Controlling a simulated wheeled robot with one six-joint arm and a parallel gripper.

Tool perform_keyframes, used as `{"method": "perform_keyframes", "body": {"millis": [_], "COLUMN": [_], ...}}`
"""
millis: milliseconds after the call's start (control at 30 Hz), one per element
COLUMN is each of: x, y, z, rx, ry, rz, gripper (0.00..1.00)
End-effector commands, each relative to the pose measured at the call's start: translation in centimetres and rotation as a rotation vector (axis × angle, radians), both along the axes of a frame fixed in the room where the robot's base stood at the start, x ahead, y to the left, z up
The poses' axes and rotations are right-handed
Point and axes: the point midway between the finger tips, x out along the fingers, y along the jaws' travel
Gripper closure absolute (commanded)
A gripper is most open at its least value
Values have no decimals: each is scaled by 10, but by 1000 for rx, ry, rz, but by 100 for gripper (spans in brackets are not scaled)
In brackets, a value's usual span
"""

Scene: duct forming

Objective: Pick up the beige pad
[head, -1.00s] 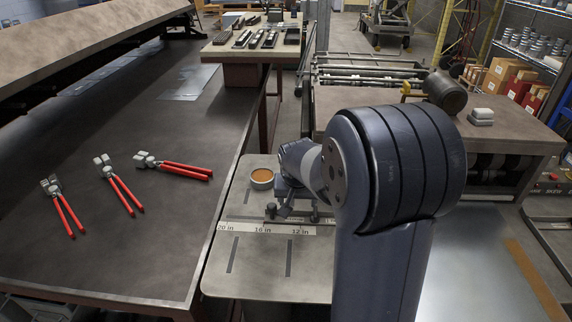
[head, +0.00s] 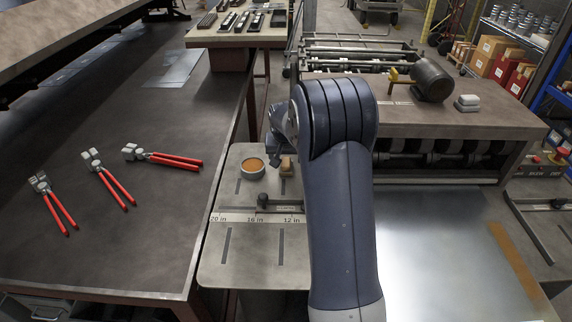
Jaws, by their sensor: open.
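A small tan-beige block, which looks like the beige pad (head: 288,166), rests on the grey worktop plate (head: 240,275), right of a round tin with orange contents. My gripper (head: 274,159) is above and just left of the pad in this view, at the end of my raised arm. Its fingers are small and dark here and partly hidden by my arm, but the jaws are open. I see nothing held. I cannot tell whether the fingers touch the pad.
The round tin (head: 252,168) stands close left of the pad. A dark bar with a knob (head: 263,201) and a ruler strip (head: 238,218) lie in front. Red-handled tools (head: 175,160) lie on the left bench.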

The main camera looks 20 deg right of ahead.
Motion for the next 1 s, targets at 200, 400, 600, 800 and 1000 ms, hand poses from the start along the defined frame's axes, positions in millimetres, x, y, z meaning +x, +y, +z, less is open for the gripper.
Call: {"method": "perform_keyframes", "body": {"millis": [200, 400, 600, 800, 1000], "x": [7, 16, 18, 18, 18], "y": [-3, -7, -8, -8, -8], "z": [-19, -41, -47, -46, -46], "rx": [1, 0, 0, 0, 0], "ry": [4, 3, 0, 0, 0], "rz": [0, 0, 0, 0, 0], "gripper": [34, 34, 34, 39, 56]}}
